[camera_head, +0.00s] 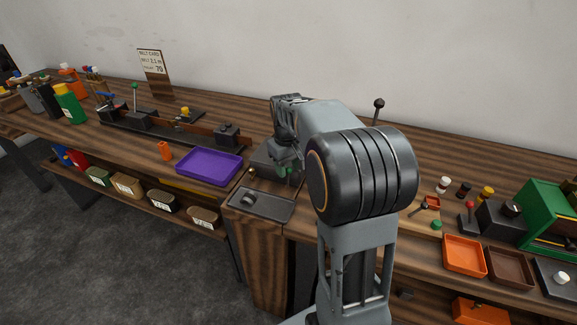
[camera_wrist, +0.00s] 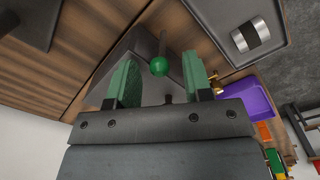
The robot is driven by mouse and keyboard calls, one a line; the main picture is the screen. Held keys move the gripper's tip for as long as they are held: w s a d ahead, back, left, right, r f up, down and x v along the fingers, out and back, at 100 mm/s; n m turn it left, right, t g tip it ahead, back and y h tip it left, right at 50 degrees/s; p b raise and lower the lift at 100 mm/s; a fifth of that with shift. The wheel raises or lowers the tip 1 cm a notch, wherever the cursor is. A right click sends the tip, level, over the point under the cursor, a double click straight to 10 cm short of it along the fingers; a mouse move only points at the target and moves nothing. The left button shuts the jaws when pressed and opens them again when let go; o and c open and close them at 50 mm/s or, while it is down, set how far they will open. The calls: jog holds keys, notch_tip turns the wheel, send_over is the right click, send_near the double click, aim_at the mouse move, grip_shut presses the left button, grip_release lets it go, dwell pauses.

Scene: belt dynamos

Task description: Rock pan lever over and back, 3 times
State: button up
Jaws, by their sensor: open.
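A lever with a round green knob (camera_wrist: 158,67) and a thin stem stands on a dark grey block (camera_wrist: 140,45) in the wrist view. My gripper (camera_wrist: 160,60) is open, with one green finger on each side of the knob and visible gaps between. Nothing shows pressed between the fingers. In the head view my gripper (camera_head: 286,171) is low over the grey block, partly hidden by my arm. Which lever is the pan lever is not marked in these views; another lever with a black knob (camera_head: 379,103) stands behind my arm.
A dark plate with a roller (camera_head: 260,203) is at the front edge. Orange (camera_head: 464,256) and brown trays (camera_head: 510,268) and a green box (camera_head: 550,215) stand right.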

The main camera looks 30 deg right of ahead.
grip_shut()
dwell(0.4)
jog(key=shift+w+a+p, duration=0.4)
jog(key=shift+w, duration=0.1)
jog(key=shift+c, duration=0.7)
grip_release()
jog(key=shift+a, duration=0.15)
jog(key=shift+o, duration=0.7)
